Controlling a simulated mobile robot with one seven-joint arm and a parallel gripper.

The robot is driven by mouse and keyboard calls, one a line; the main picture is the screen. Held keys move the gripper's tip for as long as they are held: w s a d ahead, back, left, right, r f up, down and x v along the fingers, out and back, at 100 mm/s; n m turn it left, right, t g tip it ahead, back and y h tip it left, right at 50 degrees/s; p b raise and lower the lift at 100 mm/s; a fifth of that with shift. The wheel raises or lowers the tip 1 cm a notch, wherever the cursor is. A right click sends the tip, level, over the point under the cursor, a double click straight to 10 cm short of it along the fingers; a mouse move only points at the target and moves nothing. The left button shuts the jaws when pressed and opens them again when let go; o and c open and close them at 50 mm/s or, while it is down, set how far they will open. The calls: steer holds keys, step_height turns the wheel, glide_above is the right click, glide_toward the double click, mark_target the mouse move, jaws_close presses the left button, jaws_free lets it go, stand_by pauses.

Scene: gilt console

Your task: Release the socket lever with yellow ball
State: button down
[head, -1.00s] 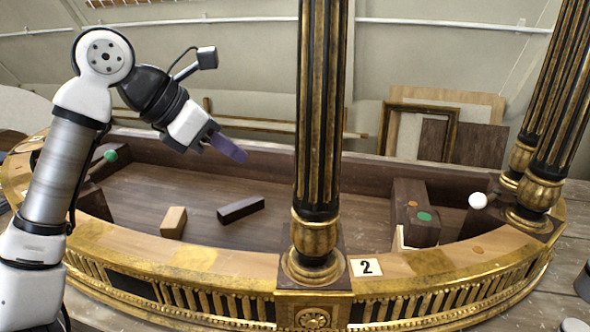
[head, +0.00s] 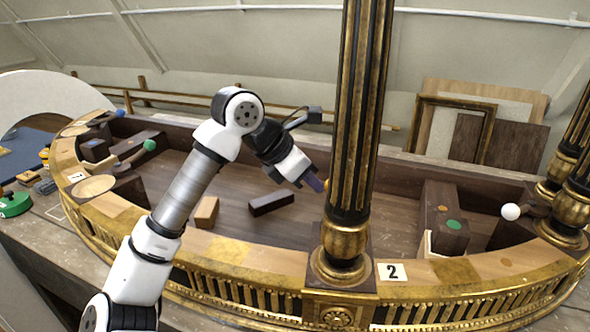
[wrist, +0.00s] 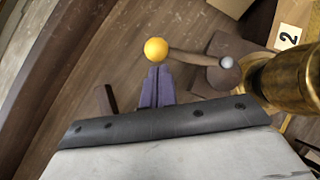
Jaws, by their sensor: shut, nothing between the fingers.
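The yellow ball (wrist: 156,49) sits on the end of a brown lever (wrist: 190,57) in the wrist view. The lever runs right to a dark socket block (wrist: 227,46) with a grey pin, beside the gilt column. My gripper (wrist: 157,70) has its purple fingers shut and empty, with the tips just below the ball in the picture. I cannot tell whether they touch it. In the head view my gripper (head: 319,185) is just left of the black and gold column (head: 350,150), which hides most of the lever and socket.
A light wood block (head: 206,212) and a dark block (head: 270,203) lie on the console floor. A green ball (head: 150,145) and a blue ball (head: 120,113) show at left, and a white ball (head: 510,211) at right. A label "2" (head: 392,272) is on the front rim.

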steer(key=shift+w+d+f, duration=0.1)
steer(key=shift+w+d, duration=0.05)
steer(key=shift+d, duration=0.1)
steer(key=shift+w+d+f+m+g+b, duration=0.15)
steer(key=shift+w+d+m+g+b, duration=0.3)
steer(key=shift+d+m+b, duration=0.3)
steer(key=shift+d+r+h, duration=0.2)
steer(key=shift+d+h, duration=0.05)
steer(key=shift+h, duration=0.05)
steer(key=shift+a, duration=0.1)
